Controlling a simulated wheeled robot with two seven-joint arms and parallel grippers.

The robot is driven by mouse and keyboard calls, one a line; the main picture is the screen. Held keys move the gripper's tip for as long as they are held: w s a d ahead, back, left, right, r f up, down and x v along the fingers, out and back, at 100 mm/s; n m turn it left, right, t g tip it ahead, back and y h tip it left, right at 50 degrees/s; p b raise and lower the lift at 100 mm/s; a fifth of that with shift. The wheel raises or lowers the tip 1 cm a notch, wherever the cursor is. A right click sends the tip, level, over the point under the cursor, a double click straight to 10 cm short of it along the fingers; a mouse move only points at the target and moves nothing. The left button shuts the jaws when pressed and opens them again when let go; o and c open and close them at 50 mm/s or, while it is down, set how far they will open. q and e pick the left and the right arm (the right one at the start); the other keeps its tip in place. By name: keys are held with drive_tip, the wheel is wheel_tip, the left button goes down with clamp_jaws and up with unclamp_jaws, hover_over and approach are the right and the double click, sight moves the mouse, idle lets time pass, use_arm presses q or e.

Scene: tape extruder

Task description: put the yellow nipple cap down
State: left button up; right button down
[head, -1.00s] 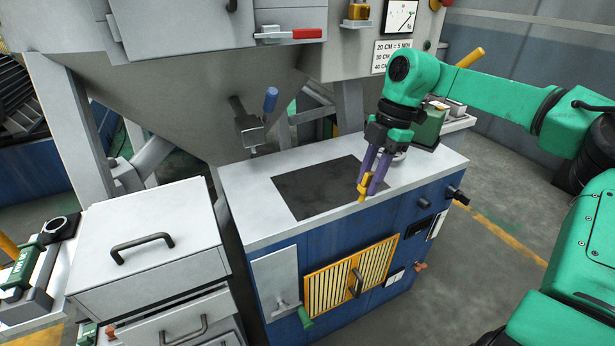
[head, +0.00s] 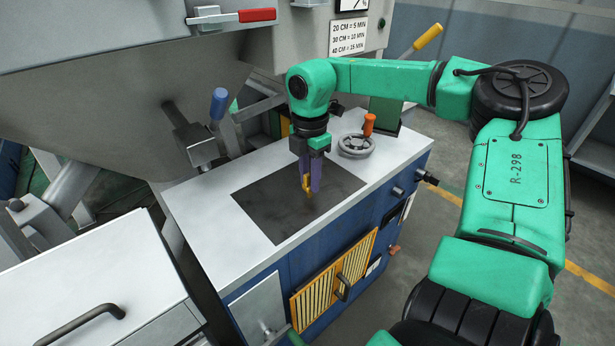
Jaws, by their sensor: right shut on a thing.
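The yellow nipple cap (head: 308,184) is small and sits between the purple fingers of my right gripper (head: 310,182). The gripper points down and is shut on the cap. It is over the dark square mat (head: 270,206) on the white top of the blue cabinet. I cannot tell whether the cap touches the mat or hangs just above it. My left gripper is not in view.
A grey handwheel with an orange knob (head: 368,124) stands behind and right of the mat. A blue-handled lever (head: 219,103) is at the back left. A white drawer unit (head: 95,270) is at the left. The mat around the gripper is clear.

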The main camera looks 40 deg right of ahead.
drive_tip(key=shift+f, duration=0.1)
drive_tip(key=c, duration=0.7)
unclamp_jaws()
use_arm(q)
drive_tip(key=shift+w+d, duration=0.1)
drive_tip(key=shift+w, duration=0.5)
use_arm(e)
drive_tip(key=shift+o, duration=0.2)
drive_tip(key=shift+r, duration=0.45)
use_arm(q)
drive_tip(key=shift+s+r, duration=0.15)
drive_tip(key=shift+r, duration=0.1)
use_arm(e)
wheel_tip(320, 180, up, 11)
drive_tip(key=shift+r, duration=0.2)
